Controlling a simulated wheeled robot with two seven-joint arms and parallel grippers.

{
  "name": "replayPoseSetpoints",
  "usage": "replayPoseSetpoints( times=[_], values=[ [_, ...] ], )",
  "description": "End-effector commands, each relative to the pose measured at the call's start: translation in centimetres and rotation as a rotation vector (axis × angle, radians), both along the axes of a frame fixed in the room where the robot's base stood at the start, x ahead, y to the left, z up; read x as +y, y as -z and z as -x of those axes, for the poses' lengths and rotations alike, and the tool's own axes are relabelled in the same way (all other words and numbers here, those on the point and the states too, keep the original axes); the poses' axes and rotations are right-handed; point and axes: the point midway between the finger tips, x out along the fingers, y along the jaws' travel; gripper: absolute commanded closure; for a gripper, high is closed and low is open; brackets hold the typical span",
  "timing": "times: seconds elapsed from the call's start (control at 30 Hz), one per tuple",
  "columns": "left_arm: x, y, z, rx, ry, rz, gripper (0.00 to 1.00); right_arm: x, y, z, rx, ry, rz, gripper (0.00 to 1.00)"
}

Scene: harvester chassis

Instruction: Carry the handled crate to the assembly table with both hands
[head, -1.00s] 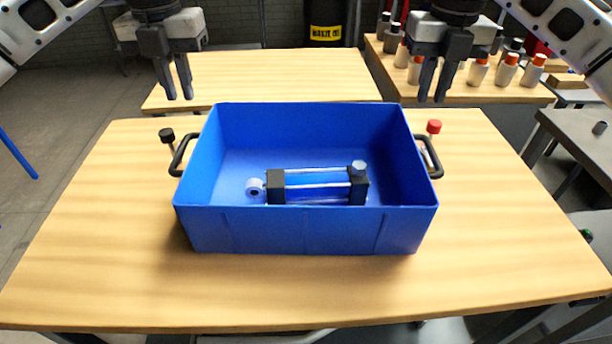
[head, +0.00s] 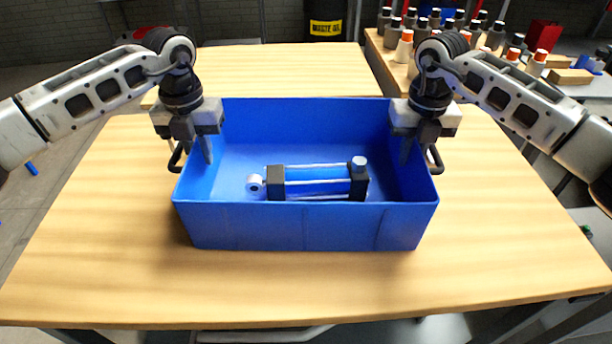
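The blue handled crate (head: 305,228) sits level on the near wooden table. A cylinder-like part (head: 318,182) with black end blocks lies inside it. The crate has a black handle on its left side (head: 175,160) and on its right side (head: 436,160). My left gripper (head: 195,150) is at the crate's left wall, one finger inside the rim and one on the handle side. My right gripper (head: 416,150) is at the right wall in the same way. Both look open, fingers apart. The handles are partly hidden by the grippers, and contact cannot be told.
Another wooden table (head: 285,70) with a bare top stands behind. A table at the back right holds several bottles (head: 404,46). A dark waste oil drum (head: 325,25) stands at the back. The near table (head: 300,285) is clear around the crate.

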Motion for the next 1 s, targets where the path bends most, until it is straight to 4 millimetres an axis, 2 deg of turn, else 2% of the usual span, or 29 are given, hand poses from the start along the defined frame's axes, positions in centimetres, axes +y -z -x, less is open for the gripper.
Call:
replayPoseSetpoints(
  times=[0.17, 0.47, 0.5, 0.53, 1.0],
  values=[
    [-0.01, 1.06, 0.02, 0.000, 0.000, -0.001, 0.85, 0.00, 1.06, 0.03, 0.001, 0.000, 0.001, 0.85],
    [0.00, 1.16, 0.00, 0.000, 0.000, -0.001, 0.85, 0.01, 1.15, 0.01, 0.000, 0.000, 0.000, 0.85],
    [0.00, 1.15, 0.00, 0.000, 0.000, -0.001, 0.96, 0.01, 1.14, 0.01, 0.000, 0.000, 0.000, 0.96],
    [0.00, 1.15, 0.00, 0.000, 0.000, -0.001, 1.00, 0.01, 1.14, 0.01, 0.000, 0.000, 0.000, 1.00],
    [0.00, 1.09, 0.01, 0.000, 0.000, -0.001, 1.00, 0.01, 1.07, 0.00, 0.000, 0.000, 0.000, 1.00]
  ],
)
